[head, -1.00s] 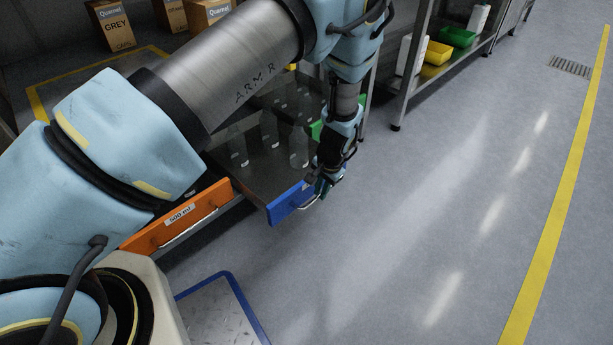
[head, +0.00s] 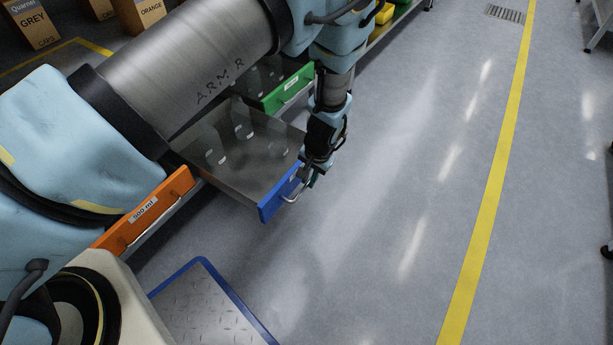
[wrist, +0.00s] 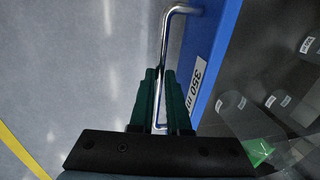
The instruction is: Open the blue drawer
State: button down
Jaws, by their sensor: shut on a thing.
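The blue drawer (head: 266,206) stands pulled out from the unit in the middle of the head view, with clear bottles (head: 240,130) inside. Its blue front also shows in the wrist view (wrist: 223,35), with a label reading 350 m, the rest hidden. A metal bar handle (wrist: 176,30) runs along that front. My gripper (wrist: 161,78) is shut on the handle, its green fingers on either side of the bar. In the head view my gripper (head: 305,182) is at the drawer front, and my wrist hides part of the front and handle.
An orange drawer front (head: 150,208) labelled 500 ml is at the near left. A green drawer front (head: 288,88) is behind the blue drawer. A blue-edged metal plate (head: 215,305) lies on the floor.

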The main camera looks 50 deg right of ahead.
jog(key=c, duration=0.9)
grip_release()
jog(key=r+p, duration=0.1)
jog(key=r, duration=0.2)
jog(key=s+r+p, duration=0.1)
jog(key=r, duration=0.3)
jog(key=s+r, duration=0.1)
jog(key=r, duration=0.2)
jog(key=shift+d+r+p, duration=0.2)
jog(key=shift+r+p, duration=0.1)
jog(key=shift+p, duration=0.1)
